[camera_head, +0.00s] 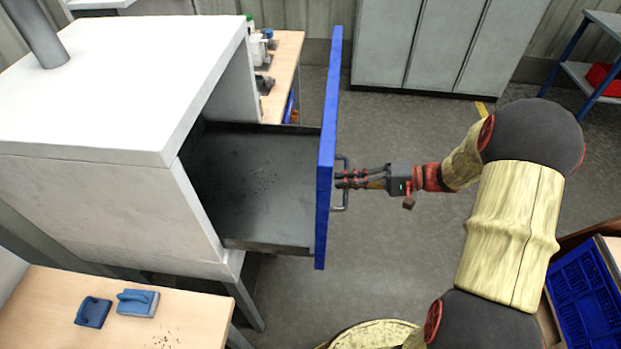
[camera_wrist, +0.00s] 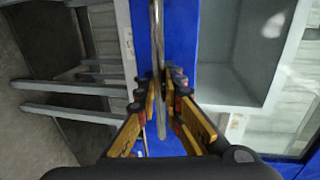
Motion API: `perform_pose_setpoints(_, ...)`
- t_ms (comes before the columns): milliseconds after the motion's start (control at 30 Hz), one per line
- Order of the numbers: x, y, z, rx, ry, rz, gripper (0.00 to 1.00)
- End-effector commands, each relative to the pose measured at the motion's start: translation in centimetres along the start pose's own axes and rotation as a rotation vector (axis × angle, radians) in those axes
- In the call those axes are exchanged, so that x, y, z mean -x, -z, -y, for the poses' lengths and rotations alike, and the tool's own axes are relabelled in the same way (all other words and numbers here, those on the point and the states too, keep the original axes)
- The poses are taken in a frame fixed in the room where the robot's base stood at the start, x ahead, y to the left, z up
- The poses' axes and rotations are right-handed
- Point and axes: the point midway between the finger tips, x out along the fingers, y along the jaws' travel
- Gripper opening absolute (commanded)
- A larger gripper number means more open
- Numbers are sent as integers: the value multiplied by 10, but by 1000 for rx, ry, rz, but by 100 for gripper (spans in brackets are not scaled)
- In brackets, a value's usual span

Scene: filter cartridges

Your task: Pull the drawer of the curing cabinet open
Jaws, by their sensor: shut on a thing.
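The curing cabinet (camera_head: 120,80) is a large white box on legs at the left of the head view. Its drawer (camera_head: 262,185), a dark grey tray, stands pulled far out to the right and looks empty apart from small specks. The drawer's blue front panel (camera_head: 328,150) carries a metal bar handle (camera_head: 341,207). My gripper (camera_head: 345,178) is at this handle, shut on it. In the wrist view the handle bar (camera_wrist: 157,35) runs between my two fingers, with the blue front (camera_wrist: 180,50) behind it. The fingertips partly hide the handle.
A wooden bench (camera_head: 283,75) with bottles stands behind the drawer. A table (camera_head: 200,318) with two blue tools (camera_head: 137,302) is at the front left. Grey lockers (camera_head: 430,45) stand at the back. A blue crate (camera_head: 585,300) is at the lower right. Floor around my gripper is clear.

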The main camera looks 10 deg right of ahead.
Motion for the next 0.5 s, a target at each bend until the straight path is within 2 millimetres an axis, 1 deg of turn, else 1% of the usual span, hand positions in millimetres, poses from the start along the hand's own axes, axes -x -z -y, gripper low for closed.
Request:
perform_pose_setpoints(33, 16, 1, -5, -3, -1, -5, 0)
perform_pose_setpoints(100, 34, 0, -9, -4, -1, -4, 0)
perform_pose_setpoints(200, 55, 0, -13, -4, -2, -2, 0)
perform_pose_setpoints(333, 76, 0, -17, -3, -1, -1, 0)
perform_pose_setpoints(500, 91, 0, -20, -3, -1, 1, 0)
